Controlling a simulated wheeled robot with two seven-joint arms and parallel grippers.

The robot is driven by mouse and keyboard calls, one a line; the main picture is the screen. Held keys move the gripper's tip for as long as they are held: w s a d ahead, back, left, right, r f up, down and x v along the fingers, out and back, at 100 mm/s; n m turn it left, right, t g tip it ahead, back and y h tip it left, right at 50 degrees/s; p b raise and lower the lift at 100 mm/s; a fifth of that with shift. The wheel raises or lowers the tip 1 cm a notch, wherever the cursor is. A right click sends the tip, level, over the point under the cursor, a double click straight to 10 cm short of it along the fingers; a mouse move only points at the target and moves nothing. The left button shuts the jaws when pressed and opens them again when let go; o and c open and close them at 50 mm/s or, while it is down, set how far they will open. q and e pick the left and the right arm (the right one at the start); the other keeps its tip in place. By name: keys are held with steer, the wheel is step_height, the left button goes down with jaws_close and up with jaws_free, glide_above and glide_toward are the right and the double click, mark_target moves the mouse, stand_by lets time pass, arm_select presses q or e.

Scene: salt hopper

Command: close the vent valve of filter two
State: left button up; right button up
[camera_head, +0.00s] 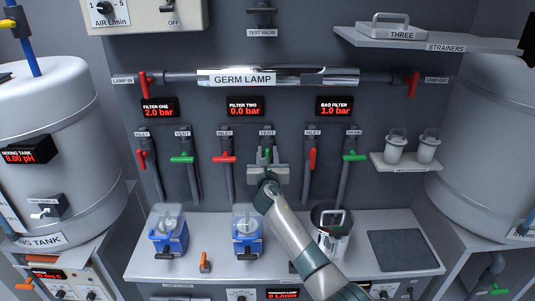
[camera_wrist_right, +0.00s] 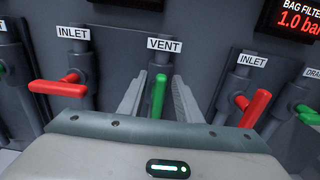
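The vent valve of filter two has a green handle (camera_head: 267,153) below its VENT label, on a grey pipe. In the right wrist view the green handle (camera_wrist_right: 158,96) points along the pipe, roughly upright. My right gripper (camera_head: 267,166) is in front of this valve. In the right wrist view its two fingers (camera_wrist_right: 158,84) stand on either side of the handle, with a gap on both sides, so it is open. The filter two display (camera_head: 245,106) reads 0.0 bar. My left gripper is not in view.
The red inlet handle (camera_head: 225,159) of filter two sits sideways just left. The bag filter's red inlet handle (camera_head: 312,158) is close on the right. Filter one's green vent handle (camera_head: 182,160) lies sideways. A blue-framed jar (camera_head: 248,238) and a metal pot (camera_head: 332,235) stand on the bench below.

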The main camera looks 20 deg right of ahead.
jaws_close()
